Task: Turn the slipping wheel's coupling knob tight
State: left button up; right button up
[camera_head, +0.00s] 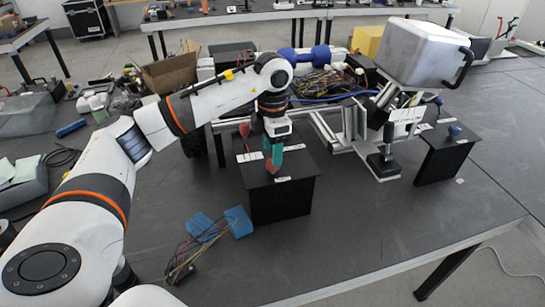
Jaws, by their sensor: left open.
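My left gripper (272,157) reaches down over the left black box (284,201), its teal fingers open. A red knob (271,166) is at the fingertips, partly hidden by them; I cannot tell whether they touch it. Another red knob (245,129) stands at the back left of this box. On the right black box (447,157) is a blue knob (455,129), with another blue knob (439,100) behind it. The silver robot chassis (425,55) stands between and behind the boxes on a metal frame. My right gripper is out of view.
White labels lie on the box tops. Blue blocks with loose wires (205,228) lie in front of the left box. A cardboard box (170,72) and a cable pile (320,82) are behind. The dark table (390,225) is clear at front right.

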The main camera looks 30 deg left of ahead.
pick_arm(q)
notch_tip(320, 180, up, 9)
dwell(0.8)
